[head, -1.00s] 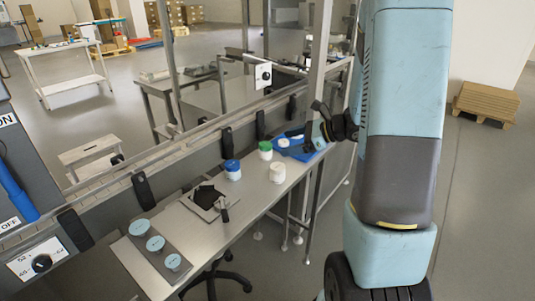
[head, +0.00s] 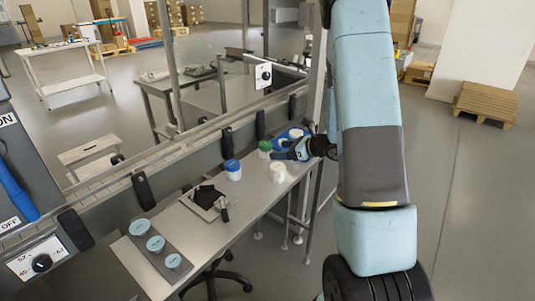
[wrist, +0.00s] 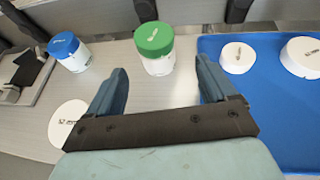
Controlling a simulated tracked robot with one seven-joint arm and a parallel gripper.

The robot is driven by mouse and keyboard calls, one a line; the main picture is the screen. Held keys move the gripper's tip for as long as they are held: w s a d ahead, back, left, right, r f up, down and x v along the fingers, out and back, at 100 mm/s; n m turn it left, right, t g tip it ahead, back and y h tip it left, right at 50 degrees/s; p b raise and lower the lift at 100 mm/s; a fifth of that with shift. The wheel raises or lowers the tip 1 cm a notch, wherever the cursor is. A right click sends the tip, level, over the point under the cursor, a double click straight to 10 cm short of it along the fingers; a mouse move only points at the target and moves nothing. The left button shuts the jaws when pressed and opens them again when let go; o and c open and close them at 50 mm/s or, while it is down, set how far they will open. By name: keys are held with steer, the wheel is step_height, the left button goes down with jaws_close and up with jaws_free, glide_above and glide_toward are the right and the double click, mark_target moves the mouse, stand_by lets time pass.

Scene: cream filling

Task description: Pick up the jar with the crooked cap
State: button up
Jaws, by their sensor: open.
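Several jars stand upright on the metal table. The green-capped jar (head: 265,149) is at the back; in the wrist view its white body (wrist: 158,66) lies ahead, between the lines of my fingers. The blue-capped jar (head: 232,170) stands to its left and also shows in the wrist view (wrist: 70,52). A white-capped jar (head: 277,172) is nearer the front; its top (wrist: 69,121) shows beside my left finger. I cannot surely tell which cap sits crooked. My gripper (wrist: 161,66) is open and empty, close to the green-capped jar, also seen in the head view (head: 281,149).
A blue tray (wrist: 261,104) with white round lids lies right of my gripper. A board with light-blue discs (head: 155,243) is at the table's near end. A small tray with a black item (head: 207,200) lies between. A conveyor rail with black brackets runs behind.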

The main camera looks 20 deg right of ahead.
mark_target(269, 150)
steer(key=shift+x, duration=2.85)
steer(key=shift+a+r, duration=0.15)
steer(key=shift+c, duration=0.5)
steer(key=c, duration=1.1)
